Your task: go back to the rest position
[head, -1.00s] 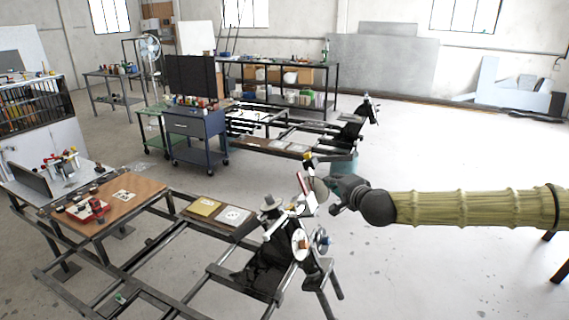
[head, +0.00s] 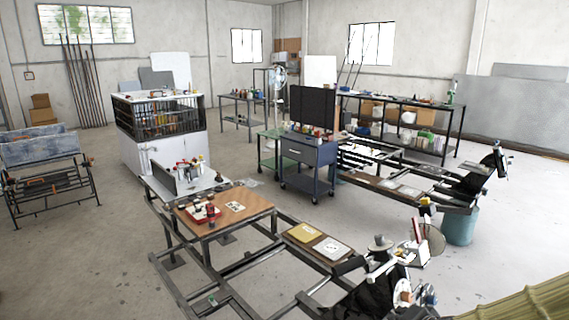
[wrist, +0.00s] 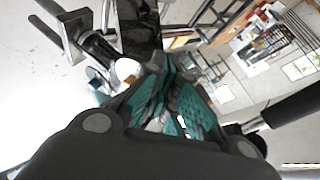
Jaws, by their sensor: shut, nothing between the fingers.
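My gripper (wrist: 172,92) shows in the wrist view, its dark fingers with teal ribbed pads closed together and nothing held between them. It hangs in the air, with a dark metal frame and parts of the workshop behind it. In the head view only a strip of my arm's yellow-green sleeve shows at the bottom right corner; the gripper itself is out of that view. The nearby black machine (head: 372,297) with white and grey round parts stands at the end of a steel frame (head: 245,265) at the bottom of the head view.
A teal drum (head: 459,228) is at the right. Open floor lies at the left and far right.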

